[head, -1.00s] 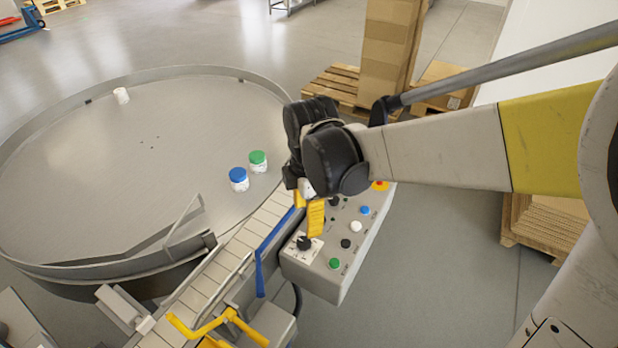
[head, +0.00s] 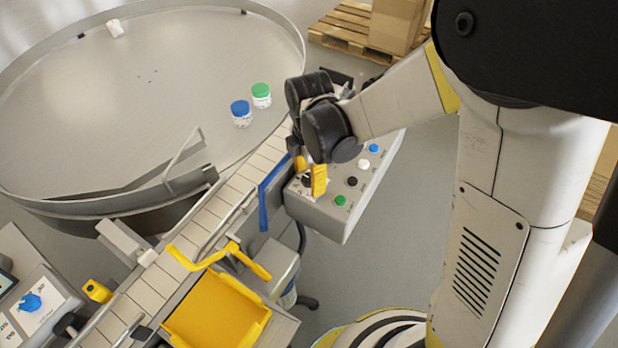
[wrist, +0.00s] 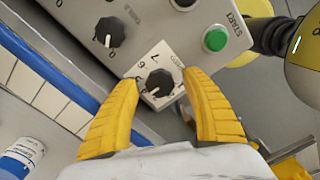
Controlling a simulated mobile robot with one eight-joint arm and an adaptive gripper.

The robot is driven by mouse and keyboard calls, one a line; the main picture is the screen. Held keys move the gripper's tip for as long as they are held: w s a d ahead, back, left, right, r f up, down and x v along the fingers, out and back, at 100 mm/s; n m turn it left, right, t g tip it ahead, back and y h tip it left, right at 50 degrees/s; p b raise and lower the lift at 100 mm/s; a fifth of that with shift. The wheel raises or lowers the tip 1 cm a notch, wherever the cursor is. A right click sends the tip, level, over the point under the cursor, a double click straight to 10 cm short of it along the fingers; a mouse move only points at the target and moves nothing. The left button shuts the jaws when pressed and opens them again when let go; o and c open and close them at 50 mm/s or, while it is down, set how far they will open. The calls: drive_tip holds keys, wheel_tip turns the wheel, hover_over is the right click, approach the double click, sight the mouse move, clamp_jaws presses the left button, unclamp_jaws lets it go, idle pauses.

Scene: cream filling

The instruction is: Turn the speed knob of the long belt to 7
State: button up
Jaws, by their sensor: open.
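The black speed knob (wrist: 159,83) sits on a white numbered plate (wrist: 173,62) at the corner of the grey control box (wrist: 205,22). A 7 and a 6 show along the plate's edge; the knob's exact setting is not clear. My gripper (wrist: 160,77) has its yellow fingers apart, one on each side of the knob. I cannot tell whether they touch it. In the head view, my gripper (head: 310,174) is over the near end of the control box (head: 325,215), and a finger partly hides the knob (head: 306,181).
A second black knob (wrist: 109,32) and a green START button (wrist: 215,39) are close to the fingers. The conveyor belt (head: 205,215) runs beside the box to the round table (head: 110,150), which bears blue-lidded (head: 241,113) and green-lidded (head: 261,95) jars. A yellow bin (head: 215,310) stands in front.

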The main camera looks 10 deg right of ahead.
clamp_jaws()
drive_tip(key=shift+m, duration=0.4)
drive_tip(key=m, duration=0.4)
drive_tip(key=shift+m, duration=0.3)
drive_tip(key=m, duration=0.6)
drive_tip(key=shift+b, duration=0.3)
drive_tip(key=m, duration=0.6)
drive_tip(key=shift+m, duration=0.4)
drive_tip(key=m, duration=0.5)
drive_tip(key=shift+m, duration=0.3)
